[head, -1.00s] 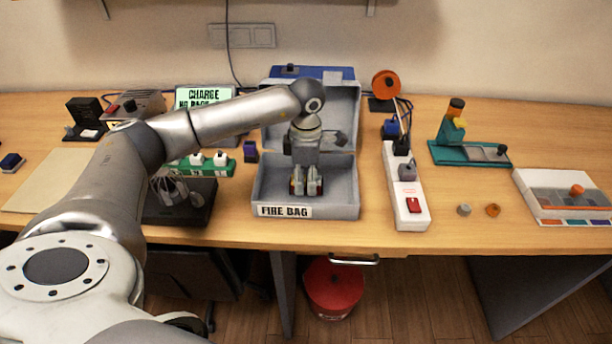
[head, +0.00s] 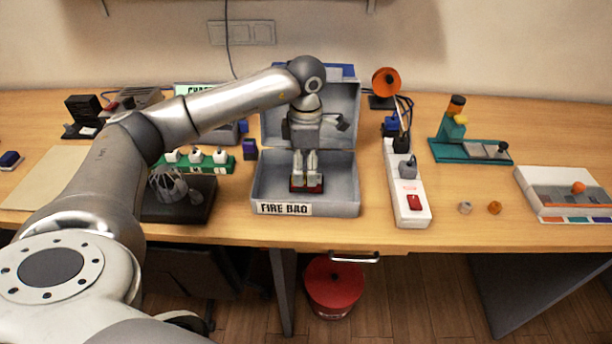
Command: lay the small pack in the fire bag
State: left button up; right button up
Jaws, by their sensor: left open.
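The fire bag (head: 347,205) is a grey open box with its lid raised at the back and a "FIRE BAG" label on its front. The small pack, dark with red ends (head: 306,187), lies on the floor of the bag near the middle. My left gripper (head: 306,178) points down into the bag, open, with its fingertips just above or at the top of the pack. The fingers partly hide the pack, so I cannot tell if they still touch it. My right gripper is not in view.
A white power strip (head: 408,200) stands right of the bag. A green strip with white plugs (head: 222,168) and a small dark blue block (head: 250,150) are to the left. A teal stand (head: 470,150) and a white tray (head: 545,205) are farther right.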

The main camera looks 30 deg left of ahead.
aim_at(306, 176)
pick_arm(q)
notch_tip(306, 176, up, 9)
jog(key=b, duration=0.1)
jog(key=shift+f, duration=0.1)
jog(key=shift+c, duration=0.4)
dwell(0.8)
